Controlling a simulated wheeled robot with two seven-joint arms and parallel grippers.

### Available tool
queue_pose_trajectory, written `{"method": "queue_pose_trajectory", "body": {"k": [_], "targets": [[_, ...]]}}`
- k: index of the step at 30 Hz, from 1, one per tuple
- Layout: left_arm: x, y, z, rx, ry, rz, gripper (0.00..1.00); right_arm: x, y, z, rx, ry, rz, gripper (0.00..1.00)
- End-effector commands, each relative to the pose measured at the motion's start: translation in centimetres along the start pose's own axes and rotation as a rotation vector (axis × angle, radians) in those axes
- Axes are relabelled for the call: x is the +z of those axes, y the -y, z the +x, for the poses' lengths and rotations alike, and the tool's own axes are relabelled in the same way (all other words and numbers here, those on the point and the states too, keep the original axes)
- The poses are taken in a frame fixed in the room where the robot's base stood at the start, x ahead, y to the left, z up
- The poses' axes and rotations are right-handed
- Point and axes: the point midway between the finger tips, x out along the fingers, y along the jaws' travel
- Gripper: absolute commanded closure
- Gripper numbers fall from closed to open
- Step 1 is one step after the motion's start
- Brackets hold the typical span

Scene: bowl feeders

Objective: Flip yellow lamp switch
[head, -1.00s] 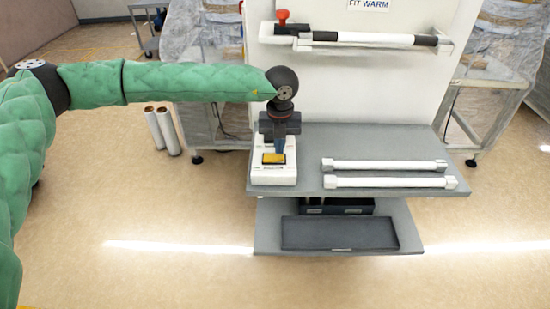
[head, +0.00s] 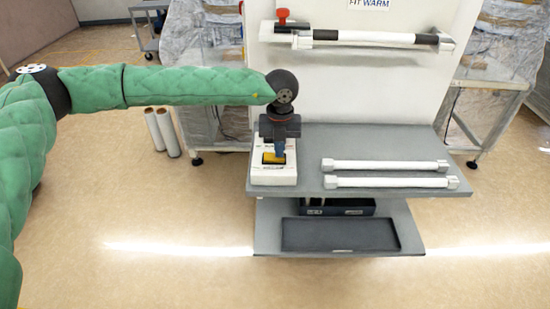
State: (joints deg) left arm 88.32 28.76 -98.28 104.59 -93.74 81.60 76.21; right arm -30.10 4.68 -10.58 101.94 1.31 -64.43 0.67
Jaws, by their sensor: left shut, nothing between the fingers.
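The yellow switch (head: 269,160) sits on a white switch box (head: 274,179) at the left end of the grey shelf. My left gripper (head: 275,157) points down right over the yellow switch, shut and empty, and its blue fingertips cover part of the switch. I cannot tell whether the fingertips touch it. A second switch on the box, behind the gripper, is mostly hidden. A lamp tube (head: 375,38) with white and dark parts is mounted on the white panel above. My right gripper does not show.
The grey shelf (head: 350,142) carries two white tubes (head: 385,166) on its right side. A dark tray (head: 340,234) lies on the lower shelf. A red knob (head: 282,14) stands at the lamp holder's left end. Wrapped machines stand behind on both sides.

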Motion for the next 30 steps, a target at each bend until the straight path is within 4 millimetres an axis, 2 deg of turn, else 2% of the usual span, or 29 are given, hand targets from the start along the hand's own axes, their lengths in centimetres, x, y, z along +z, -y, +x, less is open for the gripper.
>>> {"method": "queue_pose_trajectory", "body": {"k": [10, 30], "targets": [[0.0, 0.0, -0.3, 0.000, 0.001, 0.000, 1.00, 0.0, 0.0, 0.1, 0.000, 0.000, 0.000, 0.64], [0.0, 0.0, -4.5, 0.000, 0.001, 0.000, 1.00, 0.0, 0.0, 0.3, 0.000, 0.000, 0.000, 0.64]]}}
